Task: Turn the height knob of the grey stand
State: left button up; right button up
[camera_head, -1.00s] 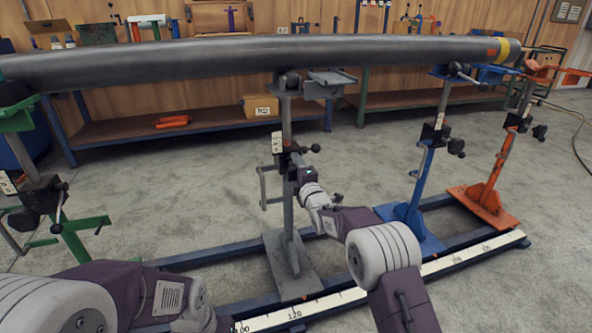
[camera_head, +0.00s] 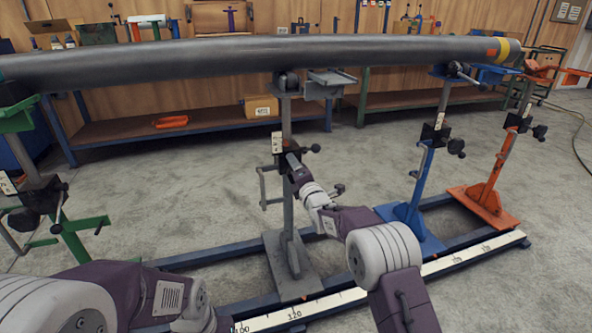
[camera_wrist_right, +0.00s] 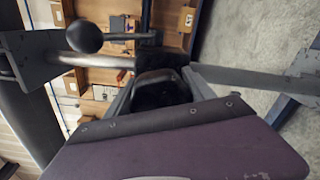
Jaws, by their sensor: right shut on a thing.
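The grey stand (camera_head: 286,122) stands upright in the middle of the head view, under the long dark pipe (camera_head: 200,61). Its post runs across the right wrist view (camera_wrist_right: 245,78). My right gripper (camera_head: 291,160) is at the dark clamp block partway up the post. In the right wrist view my right gripper (camera_wrist_right: 158,88) is shut on a black knob (camera_wrist_right: 160,92), with a finger on either side. The knob is mostly hidden by the gripper in the head view. A black ball-ended lever (camera_wrist_right: 85,36) sits beside the post. My left gripper is out of view; only left arm links show.
A green stand (camera_head: 68,229) is at the left; a blue stand (camera_head: 421,180) and an orange stand (camera_head: 492,180) are at the right. All stand along a blue rail with a white scale (camera_head: 455,264). Benches line the wall behind. The floor between is open.

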jog(key=shift+f, duration=0.15)
jog(key=o, duration=1.4)
jog(key=shift+c, duration=0.2)
jog(key=p+v, duration=0.1)
jog(key=v, duration=0.8)
jog(key=shift+p, duration=0.35)
